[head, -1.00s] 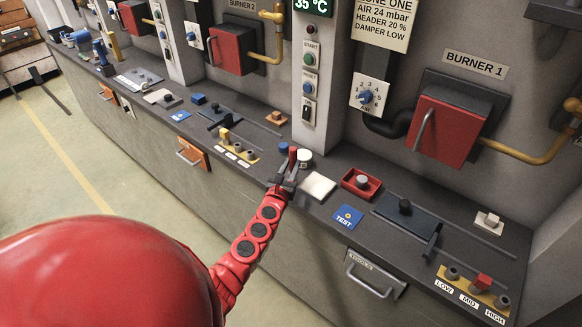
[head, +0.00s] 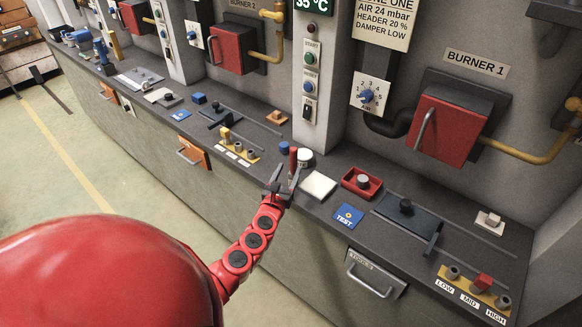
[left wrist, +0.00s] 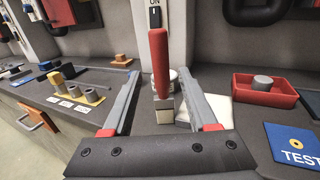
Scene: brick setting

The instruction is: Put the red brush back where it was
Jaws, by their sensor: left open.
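The red brush (head: 293,158) stands upright on the grey counter, handle up. In the left wrist view its red handle (left wrist: 158,60) is above a grey band and pale bristles. My left gripper (head: 284,181) is open and empty at the counter's front edge. In the left wrist view its fingers (left wrist: 161,85) are spread, one on each side of the brush, with gaps between them and it. My right gripper is in neither view.
A white round pot (head: 305,158) and a blue cylinder (head: 283,148) stand close to the brush. A white pad (head: 318,186) lies to the right, then a red tray (head: 361,184) and a blue TEST card (head: 348,216). A yellow rack (head: 238,153) is to the left.

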